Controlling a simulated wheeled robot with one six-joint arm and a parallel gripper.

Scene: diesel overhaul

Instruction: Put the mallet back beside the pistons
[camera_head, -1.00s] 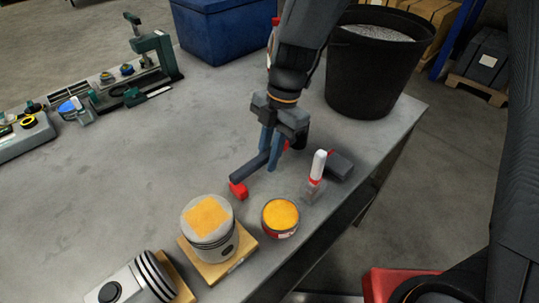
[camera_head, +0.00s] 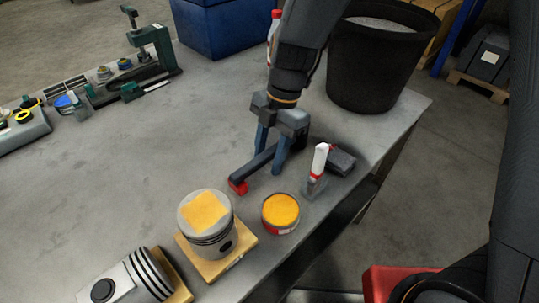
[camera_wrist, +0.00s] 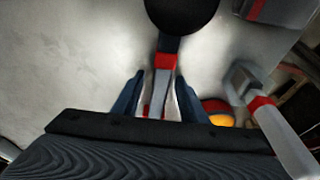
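The mallet (camera_head: 259,166) lies on the grey bench, its dark handle ending in a red tip. In the wrist view the mallet (camera_wrist: 181,14) shows a round black head and a red collar. My gripper (camera_head: 270,160) is open above the bench, its blue fingers on either side of the handle; the wrist view shows gaps beside it (camera_wrist: 158,80). In the head view the fingers hide part of the mallet. One piston (camera_head: 207,222) stands on a wooden block, left of and nearer than the mallet. Another piston (camera_head: 135,280) lies on its side at the bottom left.
An orange-topped tin (camera_head: 280,213) stands beside the upright piston. A white-handled tool (camera_head: 319,161) and a dark block (camera_head: 341,161) are close right of my gripper, near the bench edge. A black bucket (camera_head: 375,60) stands behind. The bench's middle left is clear.

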